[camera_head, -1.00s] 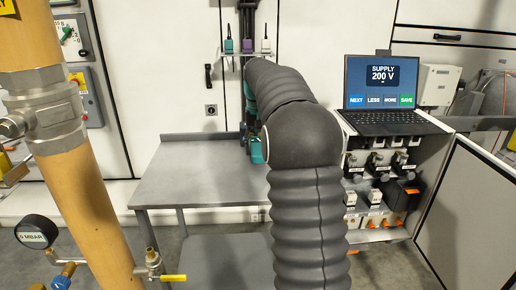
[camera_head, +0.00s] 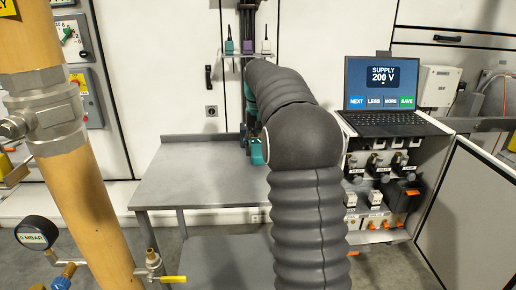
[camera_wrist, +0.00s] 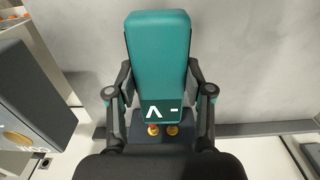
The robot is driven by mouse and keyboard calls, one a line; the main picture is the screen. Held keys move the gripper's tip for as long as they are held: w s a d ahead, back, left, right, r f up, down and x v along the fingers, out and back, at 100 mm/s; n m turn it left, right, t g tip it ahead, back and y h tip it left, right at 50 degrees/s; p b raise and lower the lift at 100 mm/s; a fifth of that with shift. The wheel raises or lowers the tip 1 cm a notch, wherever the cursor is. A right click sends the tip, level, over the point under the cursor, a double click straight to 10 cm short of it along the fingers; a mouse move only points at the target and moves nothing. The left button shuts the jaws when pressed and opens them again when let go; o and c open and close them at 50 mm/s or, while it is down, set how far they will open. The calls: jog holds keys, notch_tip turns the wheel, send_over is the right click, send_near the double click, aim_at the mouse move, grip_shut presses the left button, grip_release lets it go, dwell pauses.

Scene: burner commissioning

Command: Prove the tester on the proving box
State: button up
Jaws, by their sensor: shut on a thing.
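The teal tester (camera_wrist: 158,50) fills the middle of the wrist view, with a dark display end carrying white marks. My gripper (camera_wrist: 160,88) is shut on it, one finger at each side. Just below the display end are two brass studs (camera_wrist: 172,130), the left one with red on it, against a dark block; I cannot tell whether they touch the tester. In the head view a teal part (camera_head: 257,150) shows beside my arm, which hides most of the gripper. I cannot say for sure which thing is the proving box.
A grey table (camera_head: 180,175) has a clear top at the left. A laptop (camera_head: 383,95) reading SUPPLY 200 V stands on a cabinet at the right. A small shelf (camera_head: 230,54) holds several coloured items. A dark grey box (camera_wrist: 35,90) with a yellow disc is at left in the wrist view.

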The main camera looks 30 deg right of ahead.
jog(key=shift+w+d, duration=0.15)
jog(key=shift+w, duration=0.2)
dwell(0.4)
jog(key=shift+s, duration=0.1)
jog(key=shift+s+a+b, duration=0.45)
jog(key=shift+s+b, duration=0.15)
jog(key=shift+s, duration=0.45)
jog(key=shift+s+a+b, duration=0.45)
jog(key=shift+s+b, duration=0.15)
jog(key=shift+s, duration=0.45)
jog(key=shift+s+a+b, duration=0.45)
jog(key=shift+s+b, duration=0.15)
jog(key=shift+s, duration=0.45)
jog(key=s+a+r+n+t, duration=0.2)
jog(key=s+a+r+t, duration=0.15)
jog(key=a, duration=0.65)
jog(key=s+a+r+n+t, duration=0.25)
jog(key=a+r, duration=0.25)
jog(key=a, duration=0.4)
jog(key=s+a+r+n+t+y, duration=0.2)
jog(key=s+a, duration=0.4)
jog(key=s, duration=0.2)
jog(key=s+a+r+n+t+y, duration=0.2)
jog(key=s+a, duration=0.4)
jog(key=s, duration=0.3)
jog(key=shift+a+r+n+t+y, duration=0.15)
jog(key=shift+r+n+t+y, duration=0.2)
jog(key=shift+r+t, duration=0.1)
